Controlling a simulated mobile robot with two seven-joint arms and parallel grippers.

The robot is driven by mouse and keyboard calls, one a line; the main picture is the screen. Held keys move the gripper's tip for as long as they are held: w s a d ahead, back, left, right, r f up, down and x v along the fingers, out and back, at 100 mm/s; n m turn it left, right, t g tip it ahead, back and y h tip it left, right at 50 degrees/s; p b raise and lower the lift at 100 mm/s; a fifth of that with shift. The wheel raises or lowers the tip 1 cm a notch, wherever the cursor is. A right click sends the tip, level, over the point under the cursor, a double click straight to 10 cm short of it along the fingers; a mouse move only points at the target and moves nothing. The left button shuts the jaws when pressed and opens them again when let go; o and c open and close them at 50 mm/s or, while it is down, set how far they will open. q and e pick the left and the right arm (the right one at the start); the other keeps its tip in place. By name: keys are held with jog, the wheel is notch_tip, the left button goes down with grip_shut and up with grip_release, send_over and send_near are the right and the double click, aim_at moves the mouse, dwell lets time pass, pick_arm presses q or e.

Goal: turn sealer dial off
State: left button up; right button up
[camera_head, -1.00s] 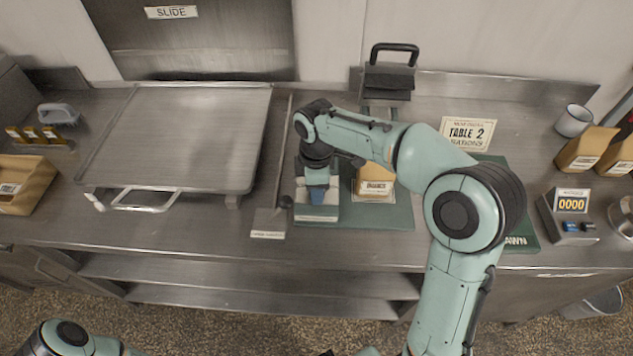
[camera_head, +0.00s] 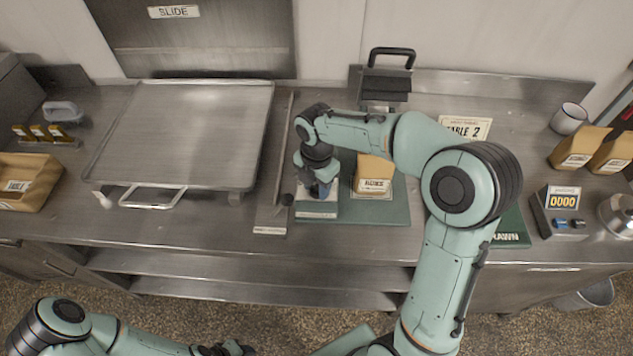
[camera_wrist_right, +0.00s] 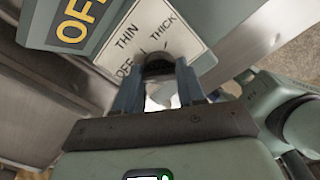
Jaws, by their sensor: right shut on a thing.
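The sealer's dial (camera_wrist_right: 158,60) is a dark round knob on a white plate (camera_wrist_right: 183,18) marked OFF, THIN and THICK. Its pointer is hidden between my fingers. A dark green panel beside the plate shows a large yellow OFF (camera_wrist_right: 80,20). My right gripper (camera_wrist_right: 160,78) is shut on the dial, one blue-grey finger on each side. In the head view my right gripper (camera_head: 321,190) reaches down onto the sealer (camera_head: 316,209) at the left of the green mat, and it hides the dial there.
A paper packet (camera_head: 374,176) stands on the mat just right of my gripper. A large metal tray (camera_head: 185,135) with a handle lies to the left. A black-handled press (camera_head: 387,80) stands behind. A 0000 counter (camera_head: 564,200) and several packets are at the right.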

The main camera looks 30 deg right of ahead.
aim_at(317, 187)
pick_arm(q)
jog(key=shift+w+r, duration=0.25)
pick_arm(e)
jog(key=shift+n, duration=0.7)
jog(key=o, duration=1)
jog(key=shift+o, duration=0.2)
pick_arm(q)
jog(key=shift+w+r+p, duration=0.8)
jog(key=shift+w+r, duration=0.1)
jog(key=shift+w, duration=0.15)
pick_arm(e)
notch_tip(317, 187, up, 13)
jog(key=shift+r, duration=0.2)
